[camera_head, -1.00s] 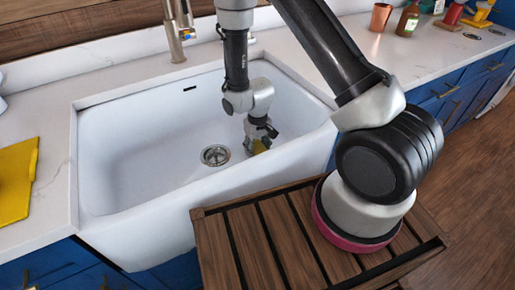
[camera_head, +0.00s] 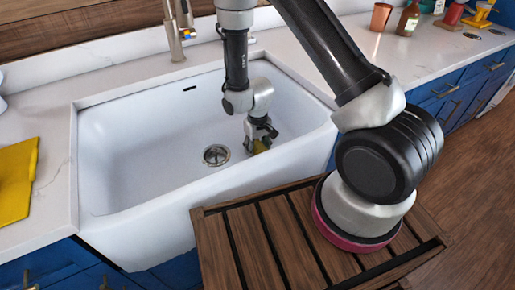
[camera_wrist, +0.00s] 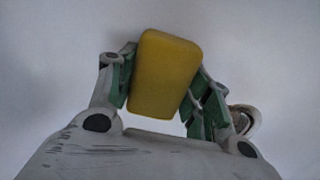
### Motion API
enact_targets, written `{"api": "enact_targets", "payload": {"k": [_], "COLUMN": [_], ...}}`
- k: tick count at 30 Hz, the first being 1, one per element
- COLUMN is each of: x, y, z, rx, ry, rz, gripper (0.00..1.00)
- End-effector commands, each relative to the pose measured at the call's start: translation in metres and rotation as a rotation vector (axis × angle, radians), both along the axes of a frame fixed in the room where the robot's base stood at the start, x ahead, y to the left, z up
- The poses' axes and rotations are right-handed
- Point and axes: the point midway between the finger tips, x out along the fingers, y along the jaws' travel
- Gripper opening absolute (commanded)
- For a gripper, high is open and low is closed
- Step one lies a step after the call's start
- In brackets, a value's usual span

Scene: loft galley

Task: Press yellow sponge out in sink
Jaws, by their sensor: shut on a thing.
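The yellow sponge (camera_wrist: 165,72) is between the two fingers of my gripper (camera_wrist: 165,85) in the wrist view, tilted a little. My gripper is shut on it, with a finger on each side. In the head view my gripper (camera_head: 260,140) is down inside the white sink (camera_head: 130,140), to the right of the drain (camera_head: 216,155). Only a small part of the sponge (camera_head: 262,145) shows there, partly hidden by the fingers. I cannot tell whether the sponge touches the sink floor.
A faucet (camera_head: 178,30) stands behind the sink. A yellow board or cloth (camera_head: 15,180) lies on the counter at left. A copper cup (camera_head: 381,17) and a brown bottle (camera_head: 407,20) stand at the back right. The left part of the basin is clear.

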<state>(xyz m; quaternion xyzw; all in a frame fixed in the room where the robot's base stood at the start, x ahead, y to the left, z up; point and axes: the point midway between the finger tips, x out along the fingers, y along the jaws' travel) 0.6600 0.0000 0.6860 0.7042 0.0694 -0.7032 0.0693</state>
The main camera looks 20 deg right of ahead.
Motion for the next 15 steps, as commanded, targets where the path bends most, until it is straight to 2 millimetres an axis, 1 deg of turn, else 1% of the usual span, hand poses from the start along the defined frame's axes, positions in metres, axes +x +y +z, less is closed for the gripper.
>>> {"api": "enact_targets", "payload": {"k": [10,15], "x": [-0.002,0.0], "y": [-0.001,0.0], "z": [0.0,0.013], "rx": [-0.002,0.0], "ry": [0.004,0.0], "rz": [0.0,0.0], "gripper": [0.23,0.23]}}
